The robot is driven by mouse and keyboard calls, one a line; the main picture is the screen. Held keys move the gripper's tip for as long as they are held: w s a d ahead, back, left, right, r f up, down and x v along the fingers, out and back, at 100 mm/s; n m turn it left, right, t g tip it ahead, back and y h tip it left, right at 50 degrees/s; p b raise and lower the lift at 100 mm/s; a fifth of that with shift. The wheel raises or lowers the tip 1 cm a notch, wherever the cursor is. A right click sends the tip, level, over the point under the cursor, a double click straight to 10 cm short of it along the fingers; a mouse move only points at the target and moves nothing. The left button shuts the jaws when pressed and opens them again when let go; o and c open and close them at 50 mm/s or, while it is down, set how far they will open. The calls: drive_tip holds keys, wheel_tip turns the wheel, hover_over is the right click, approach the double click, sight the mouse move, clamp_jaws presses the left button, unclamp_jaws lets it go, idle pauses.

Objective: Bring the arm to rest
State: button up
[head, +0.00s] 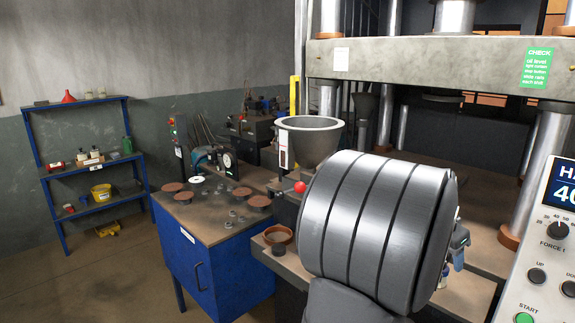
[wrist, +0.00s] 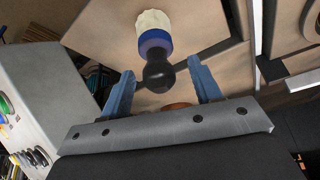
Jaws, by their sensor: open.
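My gripper (wrist: 161,68) shows in the wrist view with its two blue fingers apart. A dark round knob (wrist: 158,78) appears between or beyond the fingers; I cannot tell its depth or whether a finger touches it. No held object is visible. In the head view, my large grey arm link fills the lower right middle and hides most of the gripper; only a small blue-grey part shows at its right edge.
A press with a pale upper beam (head: 440,62) stands around my arm. A control panel (head: 545,255) is at right. A blue cabinet (head: 205,262) bears brown discs (head: 184,197). A hopper (head: 309,140) stands behind my arm.

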wheel_tip(320, 180, down, 3)
drive_tip(key=shift+a+r, duration=0.1)
drive_tip(key=shift+r, duration=0.05)
drive_tip(key=v, duration=1.2)
drive_tip(key=x, duration=1.2)
drive_tip(key=shift+f, duration=0.2)
wheel_tip(320, 180, up, 10)
drive_tip(key=shift+f, duration=0.1)
drive_tip(key=w+a+r, duration=0.2)
drive_tip(key=w+r, duration=0.1)
drive_tip(key=w, duration=0.2)
drive_tip(key=w+a+r, duration=0.3)
drive_tip(key=w, duration=0.3)
drive_tip(key=w+a+f, duration=0.2)
drive_tip(key=w+f, duration=0.1)
drive_tip(key=w+a+f, duration=0.2)
drive_tip(key=w+f, duration=0.1)
drive_tip(key=w+a+f, duration=0.3)
drive_tip(key=shift+w+a+f, duration=0.1)
drive_tip(key=shift+f, duration=0.85)
